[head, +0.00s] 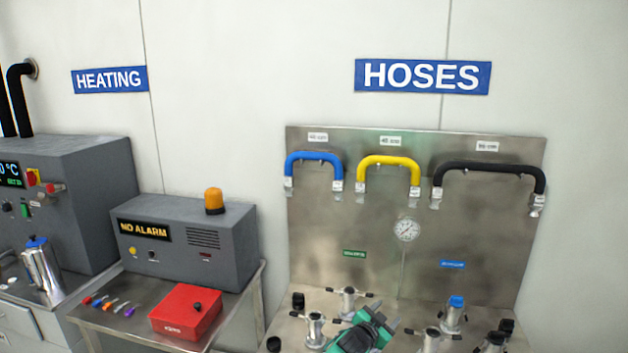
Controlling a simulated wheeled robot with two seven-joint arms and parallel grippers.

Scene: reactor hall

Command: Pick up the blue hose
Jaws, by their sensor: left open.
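The blue hose (314,157) hangs as a short arch at the upper left of a steel panel under the HOSES sign. It has a silver fitting at each end. My left gripper (379,317), green and black, is open at the bottom of the head view, well below the blue hose and slightly right of it. It is apart from the hose. My right gripper is not in view.
A yellow hose (389,161) and a longer black hose (489,167) hang right of the blue one. A gauge (406,229) is mid-panel. Several metal valve fittings (452,314) stand around my gripper. Left are a grey alarm box (186,243) and a red case (186,311).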

